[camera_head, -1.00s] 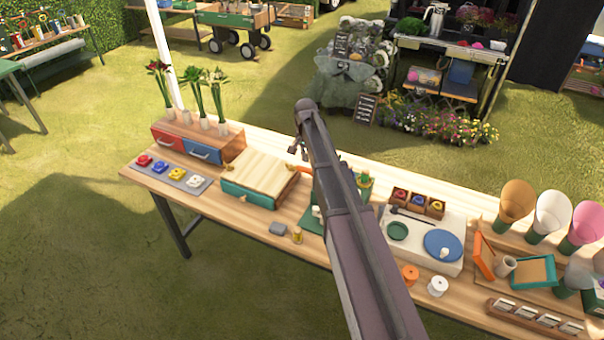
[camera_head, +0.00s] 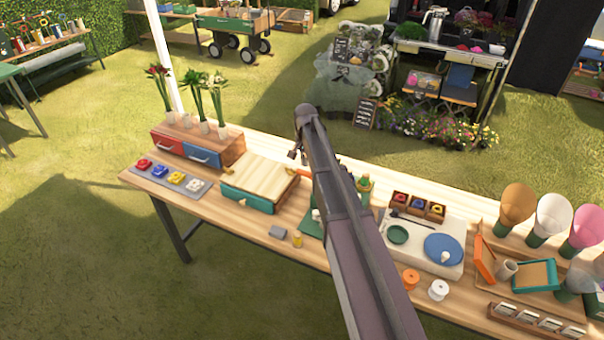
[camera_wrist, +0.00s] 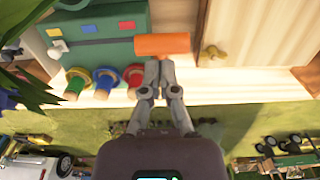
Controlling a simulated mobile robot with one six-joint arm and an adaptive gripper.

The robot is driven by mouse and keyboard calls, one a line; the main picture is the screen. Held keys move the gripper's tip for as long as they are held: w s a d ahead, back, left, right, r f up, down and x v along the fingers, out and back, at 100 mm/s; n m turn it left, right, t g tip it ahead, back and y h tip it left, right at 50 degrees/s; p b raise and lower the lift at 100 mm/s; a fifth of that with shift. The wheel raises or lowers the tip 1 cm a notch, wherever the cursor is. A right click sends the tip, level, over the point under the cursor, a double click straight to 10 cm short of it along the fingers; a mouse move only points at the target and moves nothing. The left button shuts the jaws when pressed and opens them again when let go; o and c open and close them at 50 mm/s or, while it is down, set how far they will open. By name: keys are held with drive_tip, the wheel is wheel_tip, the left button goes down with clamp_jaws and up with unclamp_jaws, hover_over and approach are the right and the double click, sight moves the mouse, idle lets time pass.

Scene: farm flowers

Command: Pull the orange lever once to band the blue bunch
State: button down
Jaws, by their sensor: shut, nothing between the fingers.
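The orange lever (camera_wrist: 162,45) shows as a thick orange bar in the wrist view, beside a green box (camera_wrist: 110,52) with small coloured squares. My gripper (camera_wrist: 158,66) is shut and empty, its fingertips close at the bar's lower edge; I cannot tell whether they touch it. In the head view my gripper (camera_head: 297,155) hangs over the far side of the table, and my arm hides much of the area below. Green leaves (camera_wrist: 25,85) with a bit of blue show at the wrist view's left edge; I cannot tell if this is the blue bunch.
Several coloured round pieces (camera_wrist: 105,80) line the green box near my fingers. A brass knob (camera_wrist: 211,52) lies right of the lever. In the head view, a wood-topped teal box (camera_head: 262,182) stands left of my arm, and a white board (camera_head: 425,225) right.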

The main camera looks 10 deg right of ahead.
drive_tip(key=shift+f+b, duration=0.45)
idle(0.5)
drive_tip(key=shift+f+b, duration=0.65)
idle(0.3)
drive_tip(key=shift+s+a+f+b, duration=0.4)
drive_tip(key=shift+s+f+b, duration=0.15)
drive_tip(key=shift+f+b, duration=0.15)
drive_tip(key=shift+s+a+f+b, duration=0.4)
drive_tip(key=shift+s+f+b, duration=0.15)
drive_tip(key=shift+f+b, duration=0.15)
drive_tip(key=shift+f, duration=0.1)
